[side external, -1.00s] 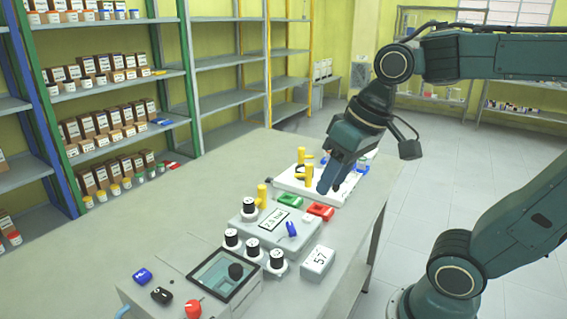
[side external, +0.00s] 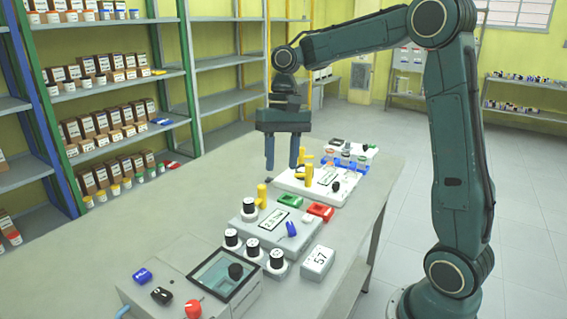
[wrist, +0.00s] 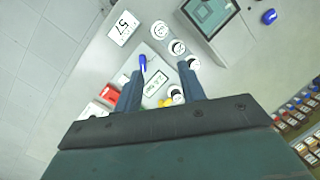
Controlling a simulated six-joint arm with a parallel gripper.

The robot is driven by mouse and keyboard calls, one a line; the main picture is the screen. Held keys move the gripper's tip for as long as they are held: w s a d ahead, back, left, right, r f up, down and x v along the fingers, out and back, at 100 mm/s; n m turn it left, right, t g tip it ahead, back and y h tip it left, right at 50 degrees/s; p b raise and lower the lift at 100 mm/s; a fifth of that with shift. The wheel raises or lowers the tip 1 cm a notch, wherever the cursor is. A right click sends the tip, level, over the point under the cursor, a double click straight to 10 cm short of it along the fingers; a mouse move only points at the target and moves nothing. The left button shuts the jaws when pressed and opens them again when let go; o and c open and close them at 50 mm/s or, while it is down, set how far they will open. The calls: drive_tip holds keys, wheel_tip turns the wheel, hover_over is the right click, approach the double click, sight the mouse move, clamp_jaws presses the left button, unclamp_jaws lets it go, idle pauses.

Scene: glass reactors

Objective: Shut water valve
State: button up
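Which part is the water valve is not marked. A blue handle (side external: 291,229) sits on the grey unit (side external: 243,230) with a small display (side external: 271,219); it also shows in the wrist view (wrist: 143,62). A second blue handle (side external: 142,275) is at the near left of the bench, beside a black one (side external: 161,295) and a red knob (side external: 194,308). My gripper (side external: 283,164) points down with its fingers apart and empty, above the bench near the white plate (side external: 316,196). In the wrist view my gripper (wrist: 162,76) frames the display unit from above.
Black-topped white bottles (side external: 253,247) stand around the display unit. A box marked 57 (side external: 317,262), a red block (side external: 320,211), a green block (side external: 289,200) and yellow posts (side external: 262,193) are close by. A dark-framed screen (side external: 224,273) is nearer. The bench's left part is clear.

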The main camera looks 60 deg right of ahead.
sight(291, 226)
drive_tip(key=w+d+f+m+g, duration=0.2)
drive_tip(key=w+d+f, duration=0.2)
drive_tip(key=d+f, duration=0.3)
drive_tip(key=shift+d+y, duration=0.3)
drive_tip(key=shift+d, duration=0.3)
drive_tip(key=shift+a+f, duration=0.2)
drive_tip(key=shift+f, duration=0.2)
drive_tip(key=shift+s+x, duration=0.2)
drive_tip(key=shift+x, duration=6.4)
drive_tip(key=shift+d, duration=0.1)
clamp_jaws()
